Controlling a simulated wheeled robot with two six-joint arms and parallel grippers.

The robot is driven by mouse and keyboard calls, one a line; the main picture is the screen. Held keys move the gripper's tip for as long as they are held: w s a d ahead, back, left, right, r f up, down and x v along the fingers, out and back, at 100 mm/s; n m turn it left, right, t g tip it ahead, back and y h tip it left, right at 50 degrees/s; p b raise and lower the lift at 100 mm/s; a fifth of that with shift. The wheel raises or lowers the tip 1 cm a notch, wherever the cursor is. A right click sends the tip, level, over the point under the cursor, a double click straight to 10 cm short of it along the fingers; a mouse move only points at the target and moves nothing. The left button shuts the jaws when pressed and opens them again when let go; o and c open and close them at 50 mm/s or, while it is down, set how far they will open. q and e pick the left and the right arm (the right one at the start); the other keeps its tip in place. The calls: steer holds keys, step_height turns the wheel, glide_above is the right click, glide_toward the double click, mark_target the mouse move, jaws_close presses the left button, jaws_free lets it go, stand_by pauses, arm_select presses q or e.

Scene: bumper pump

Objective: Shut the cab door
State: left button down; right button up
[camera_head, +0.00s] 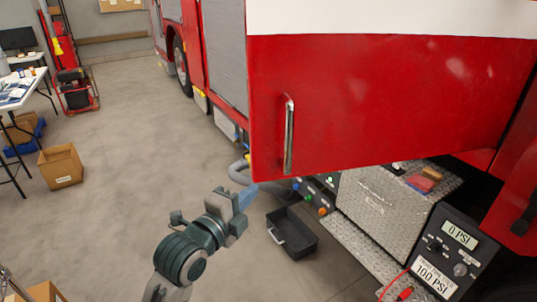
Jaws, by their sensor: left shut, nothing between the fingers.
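The red cab door (400,105) with a white upper band stands swung out from the fire truck and fills the upper right of the head view. A chrome vertical handle (289,135) sits near its left edge. My left gripper (248,190) is shut and empty, just below the door's lower left corner in the picture; I cannot tell whether it touches the door. My right gripper is not in view.
Below the door are a diamond-plate step box (385,205), a pressure gauge panel (447,250) and a black tray (292,233) on the floor. A cardboard box (61,166) and a table (22,88) stand left. The floor between is open.

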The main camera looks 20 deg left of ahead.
arm_select(q)
steer(key=r, duration=0.1)
steer(key=p, duration=0.5)
glide_toward(278, 153)
steer(key=w+d, duration=0.2)
steer(key=d, duration=0.1)
steer(key=w+a+p, duration=0.1)
steer(key=w+p, duration=0.1)
steer(key=w, duration=0.1)
steer(key=shift+w+a, duration=0.1)
steer(key=shift+a, duration=0.3)
steer(key=shift+w+a, duration=0.15)
steer(key=shift+w, duration=0.05)
steer(key=shift+f, duration=0.1)
